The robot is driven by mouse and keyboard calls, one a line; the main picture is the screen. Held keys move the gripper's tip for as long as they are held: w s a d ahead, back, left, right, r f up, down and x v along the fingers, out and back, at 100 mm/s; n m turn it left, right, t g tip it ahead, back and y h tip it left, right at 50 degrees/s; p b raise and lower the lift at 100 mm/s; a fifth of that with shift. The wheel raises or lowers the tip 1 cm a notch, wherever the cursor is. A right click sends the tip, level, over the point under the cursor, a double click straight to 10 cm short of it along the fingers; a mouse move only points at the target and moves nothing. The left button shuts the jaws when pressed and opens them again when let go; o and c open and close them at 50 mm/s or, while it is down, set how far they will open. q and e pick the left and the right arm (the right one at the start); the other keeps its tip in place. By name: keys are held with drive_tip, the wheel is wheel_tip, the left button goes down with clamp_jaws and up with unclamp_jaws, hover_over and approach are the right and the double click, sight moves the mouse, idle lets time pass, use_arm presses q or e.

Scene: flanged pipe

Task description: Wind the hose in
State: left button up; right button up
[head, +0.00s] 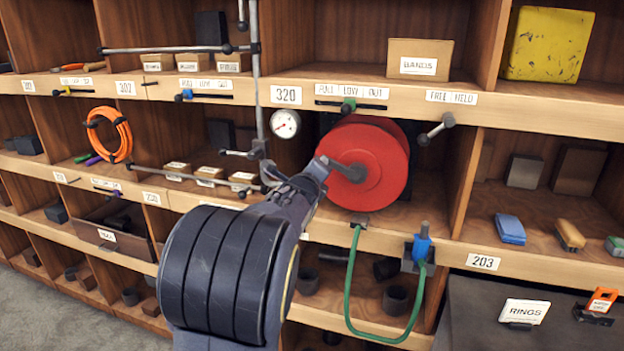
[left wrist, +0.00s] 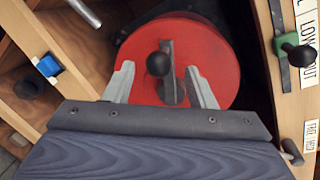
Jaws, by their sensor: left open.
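The red hose reel (head: 380,150) sits upright in the middle compartment. It has a grey crank arm (head: 343,169) across its face, ending in a black knob (left wrist: 158,64). The green hose (head: 350,290) hangs in a loop below the shelf edge, up to a blue nozzle (head: 421,243) in a holder. My left gripper (head: 318,172) is at the crank's outer end, partly hiding it. In the left wrist view the gripper (left wrist: 159,72) is open, with the knob between its fingers and a gap on each side. I cannot tell the exact depth. My right gripper is not in view.
A grey upright rod (head: 258,80) with side bars stands left of the reel, near my arm. A pressure gauge (head: 286,124) and a black-knobbed lever (head: 436,128) flank the reel. Shelf dividers and edges close in the compartment. A grey cover (head: 470,310) hangs lower right.

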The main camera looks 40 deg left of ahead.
use_arm(q)
drive_tip(key=shift+v, duration=1.7)
drive_tip(key=shift+o, duration=0.2)
